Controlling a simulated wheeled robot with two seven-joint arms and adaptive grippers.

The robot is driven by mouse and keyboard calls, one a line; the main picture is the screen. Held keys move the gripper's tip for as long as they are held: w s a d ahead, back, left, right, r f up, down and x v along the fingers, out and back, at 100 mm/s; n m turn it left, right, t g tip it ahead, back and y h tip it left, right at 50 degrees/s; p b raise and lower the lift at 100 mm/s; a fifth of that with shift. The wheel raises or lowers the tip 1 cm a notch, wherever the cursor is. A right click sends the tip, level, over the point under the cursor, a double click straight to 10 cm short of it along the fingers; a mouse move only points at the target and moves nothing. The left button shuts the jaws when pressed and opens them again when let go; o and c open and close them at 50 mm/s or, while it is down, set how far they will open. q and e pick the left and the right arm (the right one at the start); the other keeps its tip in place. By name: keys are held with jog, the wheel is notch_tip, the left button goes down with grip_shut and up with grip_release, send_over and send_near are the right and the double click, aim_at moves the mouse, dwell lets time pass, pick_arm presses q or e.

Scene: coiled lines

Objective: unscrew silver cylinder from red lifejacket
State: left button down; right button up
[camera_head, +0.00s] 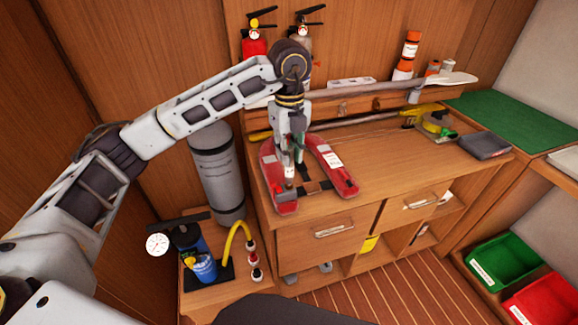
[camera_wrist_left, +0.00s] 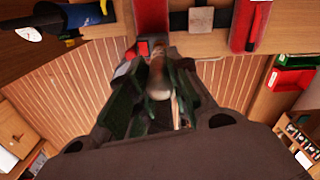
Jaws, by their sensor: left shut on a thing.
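The red lifejacket (camera_head: 344,182) lies on the wooden worktop as a horseshoe with a dark strap and buckle between its two arms. Both red arms also show at the top of the left wrist view (camera_wrist_left: 152,18). My left gripper (camera_head: 288,160) points down over the lifejacket's left arm. In the left wrist view the left gripper (camera_wrist_left: 160,88) has its dark green fingers shut on the pale silver cylinder (camera_wrist_left: 157,76). The cylinder's far end is close to the lifejacket's left arm; I cannot tell whether its thread is engaged. My right gripper is not in view.
A long paddle (camera_head: 370,88) lies behind the lifejacket. Red and grey extinguishers hang on the wall. A tall grey tank (camera_head: 216,170) stands left of the worktop, near a blue pump with a gauge (camera_head: 157,244). Green and red bins stand lower right.

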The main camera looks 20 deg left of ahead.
pick_arm(q)
jog(key=n, duration=0.2)
jog(key=shift+n, duration=0.7)
pick_arm(e)
jog(key=shift+s+d, duration=0.15)
jog(key=shift+s, duration=0.45)
jog(key=shift+s+d, duration=0.15)
jog(key=shift+s, duration=0.45)
pick_arm(q)
jog(key=shift+r+p, duration=0.3)
jog(key=shift+p, duration=0.1)
pick_arm(e)
jog(key=shift+w+d+r, duration=0.2)
jog(key=shift+d, duration=0.15)
jog(key=shift+w+a, duration=0.2)
jog(key=shift+w, duration=0.1)
